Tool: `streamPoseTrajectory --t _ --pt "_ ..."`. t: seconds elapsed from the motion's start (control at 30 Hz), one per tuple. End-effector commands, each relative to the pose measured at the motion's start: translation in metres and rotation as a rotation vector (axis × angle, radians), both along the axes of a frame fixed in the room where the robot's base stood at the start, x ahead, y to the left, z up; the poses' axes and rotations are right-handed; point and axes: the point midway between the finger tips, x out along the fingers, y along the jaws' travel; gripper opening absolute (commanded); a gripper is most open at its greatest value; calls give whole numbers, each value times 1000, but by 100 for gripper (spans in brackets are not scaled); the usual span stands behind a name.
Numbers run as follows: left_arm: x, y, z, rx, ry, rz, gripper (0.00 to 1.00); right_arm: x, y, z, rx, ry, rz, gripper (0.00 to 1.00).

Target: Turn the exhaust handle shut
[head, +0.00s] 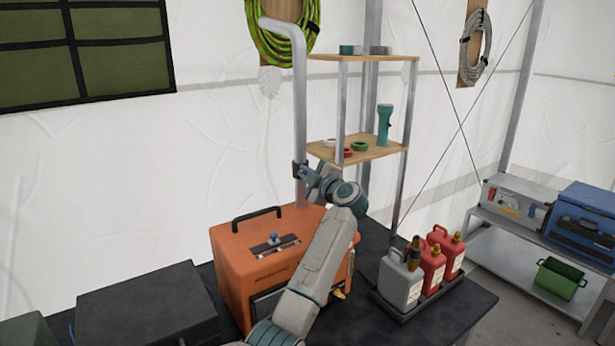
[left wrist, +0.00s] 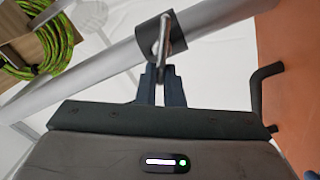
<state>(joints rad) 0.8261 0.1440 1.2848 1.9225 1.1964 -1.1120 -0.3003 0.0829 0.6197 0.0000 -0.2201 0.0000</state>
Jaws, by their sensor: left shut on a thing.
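The grey exhaust pipe (head: 300,95) rises from behind the orange heater or generator box (head: 238,248) and bends over at its top. A dark collar (left wrist: 150,34) wraps the pipe low down, with a metal handle (left wrist: 166,45) standing out from it. My left gripper (head: 308,172) is at the collar. In the left wrist view the gripper's dark fingers (left wrist: 160,80) are shut on the handle. In the head view my gripper and wrist hide most of the handle. My right gripper is in neither view.
A shelf (head: 380,150) with a torch and tape rolls stands just right of the pipe. Several jerrycans sit in a tray (head: 400,310) at the right on the dark table. A black case (head: 150,305) is at the left. A black carry handle (left wrist: 258,90) sits beside my gripper.

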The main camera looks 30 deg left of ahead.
Motion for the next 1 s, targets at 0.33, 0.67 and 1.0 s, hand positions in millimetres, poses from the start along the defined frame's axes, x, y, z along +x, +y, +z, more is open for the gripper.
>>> streamPoseTrajectory --t 0.33,0.67,1.0 --pt "-3 1 -13 -117 -274 2 0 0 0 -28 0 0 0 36" --pt "-4 1 -17 -186 -440 3 0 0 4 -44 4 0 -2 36" --pt "-4 1 -18 -210 -493 4 0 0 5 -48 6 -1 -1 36"
